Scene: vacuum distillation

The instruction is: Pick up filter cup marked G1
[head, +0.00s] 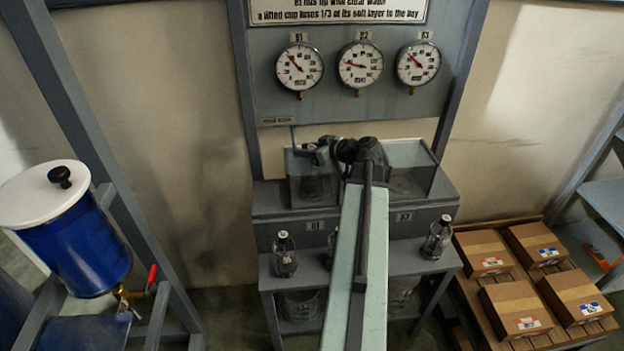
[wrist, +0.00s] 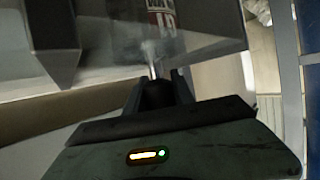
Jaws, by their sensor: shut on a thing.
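My gripper (head: 320,157) reaches into the left bay of the bench. It is shut on a clear cup (head: 316,186) that stands upright inside the glassy left bay (head: 295,165). In the wrist view the jaws (wrist: 157,78) close on a thin part of the cup (wrist: 150,48). I cannot tell whether the cup touches the bay floor.
Three round gauges (head: 358,65) hang on the panel behind. Capped bottles stand on the lower shelf, one at left (head: 285,256) and one at right (head: 438,238). A blue tank (head: 75,243) is at left. Cardboard boxes (head: 515,308) lie on a pallet at right.

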